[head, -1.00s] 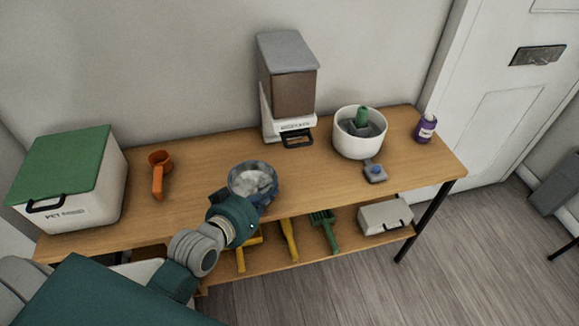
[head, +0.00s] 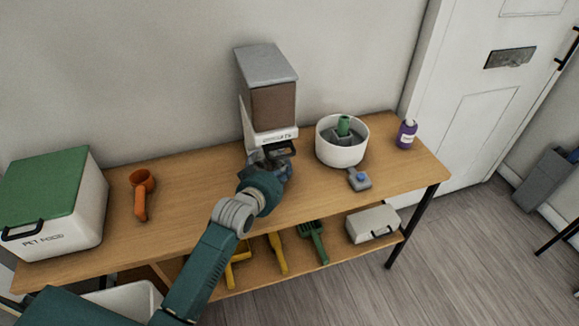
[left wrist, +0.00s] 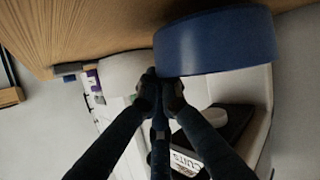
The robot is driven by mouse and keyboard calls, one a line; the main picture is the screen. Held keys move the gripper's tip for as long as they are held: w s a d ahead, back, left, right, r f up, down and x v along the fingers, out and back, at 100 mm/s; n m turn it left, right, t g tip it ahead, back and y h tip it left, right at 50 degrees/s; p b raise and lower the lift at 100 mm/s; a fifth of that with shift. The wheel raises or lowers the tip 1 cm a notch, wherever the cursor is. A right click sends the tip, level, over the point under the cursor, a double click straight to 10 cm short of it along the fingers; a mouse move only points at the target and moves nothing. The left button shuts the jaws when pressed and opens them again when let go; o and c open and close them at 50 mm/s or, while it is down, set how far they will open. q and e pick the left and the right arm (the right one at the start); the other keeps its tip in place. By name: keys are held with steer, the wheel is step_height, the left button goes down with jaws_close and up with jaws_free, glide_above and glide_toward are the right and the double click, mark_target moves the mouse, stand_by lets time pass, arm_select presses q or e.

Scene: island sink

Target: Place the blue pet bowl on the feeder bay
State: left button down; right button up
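The blue pet bowl (left wrist: 215,42) shows in the left wrist view as a smooth blue curved wall beside the fingertips. In the head view it is mostly hidden behind my left wrist and gripper. My left gripper (left wrist: 163,90) has its dark fingers closed together at the bowl's edge and appears to hold it. In the head view the left gripper (head: 270,168) is right in front of the feeder (head: 272,100), a tall dispenser with a grey lid. The feeder's dark bay (left wrist: 232,122) lies just beyond the bowl. Whether the bowl touches it is unclear. My right gripper is not in view.
A white bowl (head: 340,154) with a green piece inside stands right of the feeder. A small grey item with a blue button (head: 359,179) and a purple bottle (head: 406,134) are further right. An orange scoop (head: 140,190) and pet food bin (head: 60,215) are left.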

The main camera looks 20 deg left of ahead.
arm_select(q)
steer(key=w, duration=0.3)
steer(key=shift+w+d+r, duration=0.1)
steer(key=shift+w+d, duration=0.05)
steer(key=shift+d, duration=0.1)
steer(key=shift+f, duration=0.9)
steer(key=shift+r, duration=0.1)
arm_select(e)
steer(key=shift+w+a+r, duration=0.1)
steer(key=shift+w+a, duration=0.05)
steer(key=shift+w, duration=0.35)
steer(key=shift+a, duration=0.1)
arm_select(q)
steer(key=c, duration=2)
jaws_free()
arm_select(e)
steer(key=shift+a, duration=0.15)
